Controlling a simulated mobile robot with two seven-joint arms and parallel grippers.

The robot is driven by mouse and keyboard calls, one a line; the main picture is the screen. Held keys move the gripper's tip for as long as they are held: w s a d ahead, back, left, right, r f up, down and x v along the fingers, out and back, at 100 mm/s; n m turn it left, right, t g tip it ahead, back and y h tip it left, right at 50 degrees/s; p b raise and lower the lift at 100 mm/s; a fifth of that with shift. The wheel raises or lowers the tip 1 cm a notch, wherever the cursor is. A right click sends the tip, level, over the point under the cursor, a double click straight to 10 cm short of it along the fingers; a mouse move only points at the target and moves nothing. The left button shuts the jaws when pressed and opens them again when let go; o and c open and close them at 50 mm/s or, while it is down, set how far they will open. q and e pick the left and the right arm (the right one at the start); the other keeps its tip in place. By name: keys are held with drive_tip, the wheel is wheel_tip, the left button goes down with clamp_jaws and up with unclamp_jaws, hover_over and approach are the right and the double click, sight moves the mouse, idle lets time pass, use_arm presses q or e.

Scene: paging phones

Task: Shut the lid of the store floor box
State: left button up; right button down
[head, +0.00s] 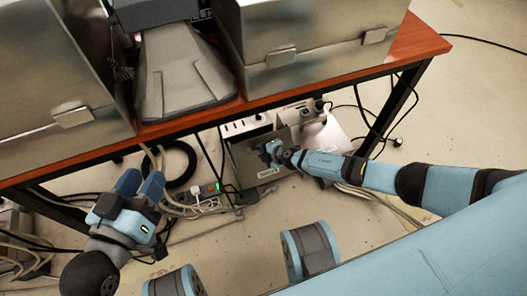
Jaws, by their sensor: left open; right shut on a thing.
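The store floor box sits on the floor under the table, with white sockets (246,127) along its back part and a pale metal surface (328,142) on its right. Its grey lid (247,163), with a small label, stands raised at the front left of the box. My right gripper (272,149) reaches in from the right and is shut at the lid's upper edge. The exact grip is too small to make out. My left gripper (140,182) is open and empty, above the floor to the left of the box.
A red-brown table (420,42) with metal cases (300,35) and a grey device (182,75) overhangs the box. A power strip (205,200) and several cables lie left of it. Dark table legs stand on both sides. The floor in front is mostly clear.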

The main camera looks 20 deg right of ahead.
use_arm(q)
drive_tip(key=shift+w+r, duration=0.15)
drive_tip(key=shift+r, duration=0.05)
use_arm(e)
drive_tip(key=shift+w, duration=0.8)
drive_tip(key=c, duration=1)
unclamp_jaws()
use_arm(q)
drive_tip(key=shift+f, duration=0.15)
use_arm(e)
drive_tip(key=shift+o, duration=0.2)
use_arm(q)
wheel_tip(320, 180, up, 7)
drive_tip(key=a+n+t+y+p, duration=0.1)
drive_tip(key=t+p, duration=0.1)
drive_tip(key=p, duration=0.6)
drive_tip(key=shift+a+t, duration=0.3)
drive_tip(key=shift+t, duration=0.1)
use_arm(e)
drive_tip(key=v, duration=1.3)
drive_tip(key=shift+s+r, duration=0.15)
drive_tip(key=shift+s, duration=0.2)
